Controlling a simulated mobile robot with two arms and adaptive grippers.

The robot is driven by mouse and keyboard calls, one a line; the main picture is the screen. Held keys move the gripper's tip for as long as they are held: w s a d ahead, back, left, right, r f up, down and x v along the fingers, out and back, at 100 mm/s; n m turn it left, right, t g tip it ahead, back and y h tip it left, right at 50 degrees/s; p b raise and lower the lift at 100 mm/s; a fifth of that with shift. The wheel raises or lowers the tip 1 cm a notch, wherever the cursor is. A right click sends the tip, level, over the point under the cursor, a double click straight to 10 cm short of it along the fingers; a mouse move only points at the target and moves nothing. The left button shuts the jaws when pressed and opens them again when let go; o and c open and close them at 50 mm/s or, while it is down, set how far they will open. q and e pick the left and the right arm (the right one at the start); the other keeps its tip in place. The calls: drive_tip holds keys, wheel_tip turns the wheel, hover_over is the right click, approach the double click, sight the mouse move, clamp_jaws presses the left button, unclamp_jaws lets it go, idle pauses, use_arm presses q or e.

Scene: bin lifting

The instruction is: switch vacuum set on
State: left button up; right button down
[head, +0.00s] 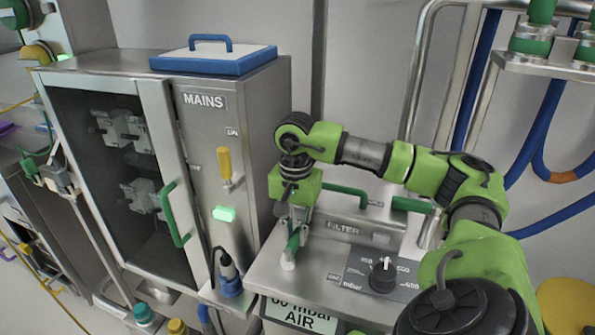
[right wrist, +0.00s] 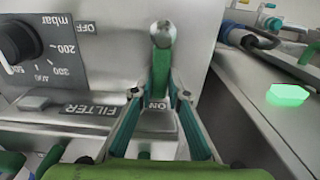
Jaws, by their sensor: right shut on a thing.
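The vacuum set (head: 322,262) is a steel unit with a sloping front panel in the head view. Its green lever (right wrist: 161,70) has a round silver pivot and runs toward the ON label (right wrist: 157,104) in the right wrist view; the OFF label (right wrist: 85,27) is off to the left. The lever also shows in the head view (head: 294,243), partly hidden by my gripper. My right gripper (right wrist: 159,96) is shut on the lever, a finger on either side; it reaches down from above in the head view (head: 291,240). My left gripper is not in view.
A black dial (head: 382,275) marked mbar sits right of the lever. The MAINS cabinet (head: 205,100) stands close on the left, with a yellow handle (head: 224,165), a lit green lamp (head: 224,213) and a green door handle (head: 174,213). Blue hoses (head: 545,130) hang at the right.

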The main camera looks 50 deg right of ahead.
sight(295, 235)
drive_tip(key=shift+w+r, duration=0.1)
idle(0.3)
drive_tip(key=c, duration=2)
unclamp_jaws()
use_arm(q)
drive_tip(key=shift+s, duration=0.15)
use_arm(e)
drive_tip(key=shift+o, duration=0.2)
wheel_tip(295, 235, up, 12)
